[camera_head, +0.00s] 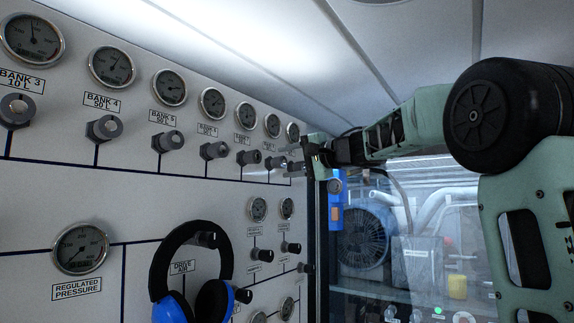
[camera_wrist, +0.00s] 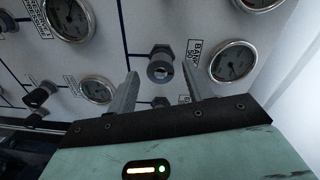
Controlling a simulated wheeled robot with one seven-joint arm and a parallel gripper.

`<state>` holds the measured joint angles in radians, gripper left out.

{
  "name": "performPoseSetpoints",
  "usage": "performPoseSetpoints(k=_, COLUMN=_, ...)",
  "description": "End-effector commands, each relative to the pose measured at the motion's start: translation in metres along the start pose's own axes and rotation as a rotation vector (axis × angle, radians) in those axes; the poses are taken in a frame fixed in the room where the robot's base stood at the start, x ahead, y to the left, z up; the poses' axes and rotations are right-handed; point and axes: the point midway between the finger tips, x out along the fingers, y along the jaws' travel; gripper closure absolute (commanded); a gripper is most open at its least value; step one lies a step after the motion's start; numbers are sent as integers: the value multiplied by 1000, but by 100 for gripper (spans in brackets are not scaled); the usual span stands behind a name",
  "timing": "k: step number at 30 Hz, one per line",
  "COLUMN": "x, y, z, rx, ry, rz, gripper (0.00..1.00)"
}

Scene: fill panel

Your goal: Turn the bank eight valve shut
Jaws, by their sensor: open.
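The bank valves are grey knobs in a row on the white panel, each below a label and a round gauge. Counting along from the bank 3 label, the bank eight valve appears to be the far knob (camera_head: 275,162); its label is too small to read. My gripper (camera_head: 292,162) is open at the far end of this row, fingers toward the panel. In the wrist view a valve knob (camera_wrist: 160,68) shows between the open fingers (camera_wrist: 160,72), apart from both. The label beside it starts with BANK; its number is unreadable. Another knob (camera_wrist: 160,102) is partly hidden behind the gripper.
Blue and black headphones (camera_head: 192,270) hang on the panel's lower part. A regulated pressure gauge (camera_head: 80,248) is at lower left. Smaller gauges and knobs (camera_head: 290,247) sit below my gripper. A glazed opening with a fan (camera_head: 362,240) lies right of the panel edge.

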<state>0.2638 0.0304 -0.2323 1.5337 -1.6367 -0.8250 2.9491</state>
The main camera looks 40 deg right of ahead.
Motion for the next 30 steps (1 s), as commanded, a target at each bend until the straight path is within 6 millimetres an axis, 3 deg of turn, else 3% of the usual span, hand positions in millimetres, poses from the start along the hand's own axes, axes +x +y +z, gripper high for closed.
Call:
performPoseSetpoints(k=18, x=-136, y=1, z=0, rx=1, ry=4, rz=1, gripper=49)
performPoseSetpoints(k=24, x=-158, y=1, z=0, rx=1, ry=1, rz=1, gripper=49)
performPoseSetpoints(k=30, x=-163, y=1, z=0, rx=1, ry=0, rz=1, gripper=49)
